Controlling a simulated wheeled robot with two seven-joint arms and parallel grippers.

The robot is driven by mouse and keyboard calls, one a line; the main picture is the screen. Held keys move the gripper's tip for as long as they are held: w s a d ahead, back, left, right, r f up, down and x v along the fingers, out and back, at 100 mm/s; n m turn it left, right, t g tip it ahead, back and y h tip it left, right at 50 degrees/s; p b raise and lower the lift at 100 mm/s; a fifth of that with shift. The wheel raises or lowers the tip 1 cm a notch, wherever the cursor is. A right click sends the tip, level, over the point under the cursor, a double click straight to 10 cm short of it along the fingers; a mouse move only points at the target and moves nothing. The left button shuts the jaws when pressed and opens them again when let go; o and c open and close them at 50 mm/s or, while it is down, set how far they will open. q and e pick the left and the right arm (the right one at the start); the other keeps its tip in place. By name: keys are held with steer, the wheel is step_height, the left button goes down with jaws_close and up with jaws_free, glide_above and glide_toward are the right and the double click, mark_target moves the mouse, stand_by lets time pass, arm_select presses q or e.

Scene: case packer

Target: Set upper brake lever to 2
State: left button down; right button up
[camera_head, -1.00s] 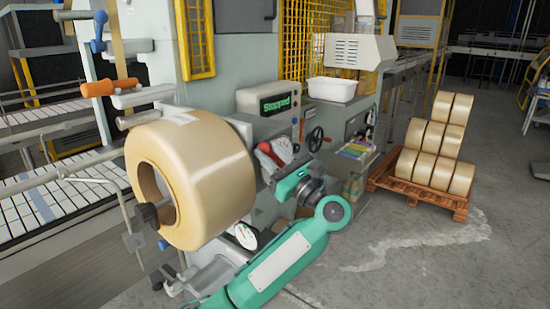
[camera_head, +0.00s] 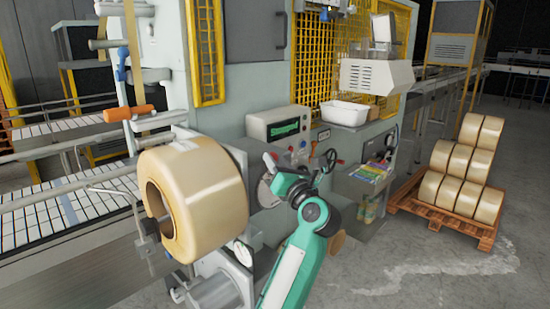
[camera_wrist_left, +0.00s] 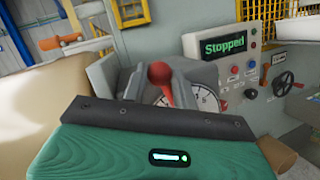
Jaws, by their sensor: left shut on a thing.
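The upper brake lever is red, with a round knob (camera_wrist_left: 160,74) that stands between the two grey fingers of my left gripper (camera_wrist_left: 159,86) in the left wrist view. The gripper is shut on it. A white dial (camera_wrist_left: 206,101) with dark numbers sits just behind and to the right of the lever. Fingers and gripper body hide part of the dial, and I cannot read the lever's setting. In the head view my left gripper (camera_head: 272,172) is at the brake unit right of the large tape roll (camera_head: 198,198), with the lever mostly hidden. My right gripper is not in view.
A lower white dial (camera_head: 243,253) sits beneath the tape roll. A control panel (camera_head: 279,124) with a green "Stopped" display and a black handwheel (camera_wrist_left: 288,83) are to the right. A pallet (camera_head: 446,217) of tape rolls stands on the floor at right.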

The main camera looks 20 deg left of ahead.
arm_select(q)
steer(key=shift+w+d+r+m+p, duration=0.15)
steer(key=shift+w+r+m+p, duration=0.15)
steer(key=shift+m+p, duration=0.15)
steer(key=shift+w+f+m, duration=0.1)
steer(key=shift+w+m, duration=0.1)
steer(key=shift+m, duration=0.05)
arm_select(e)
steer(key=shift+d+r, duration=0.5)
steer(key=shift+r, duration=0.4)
arm_select(q)
steer(key=c, duration=1.4)
jaws_free()
steer(key=shift+d, duration=0.1)
steer(key=shift+f+h, duration=0.15)
steer(key=shift+h, duration=0.15)
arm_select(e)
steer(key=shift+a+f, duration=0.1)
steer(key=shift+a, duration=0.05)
